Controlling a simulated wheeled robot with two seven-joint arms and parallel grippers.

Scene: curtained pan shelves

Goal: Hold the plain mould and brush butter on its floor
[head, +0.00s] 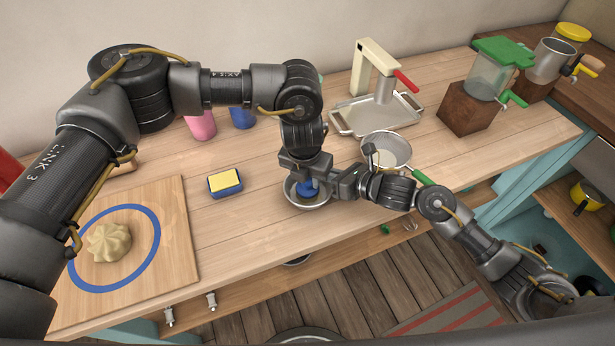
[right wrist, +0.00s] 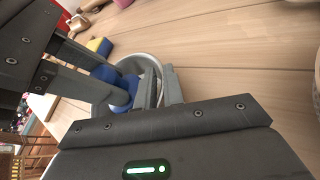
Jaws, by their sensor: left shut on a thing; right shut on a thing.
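The plain mould (head: 316,203) is a round grey metal dish on the wooden counter, near its front edge. In the right wrist view the mould (right wrist: 152,66) shows a pale rim. My left gripper (head: 305,177) points down over it, shut on a blue brush (head: 307,189). The brush (right wrist: 122,88) reaches down inside the mould. Its bristles and any butter on the floor are hidden. My right gripper (head: 335,186) comes in from the right and is shut on the mould's rim; its fingers (right wrist: 160,88) also show in the right wrist view.
A tray (head: 345,122) with a press is at the back.

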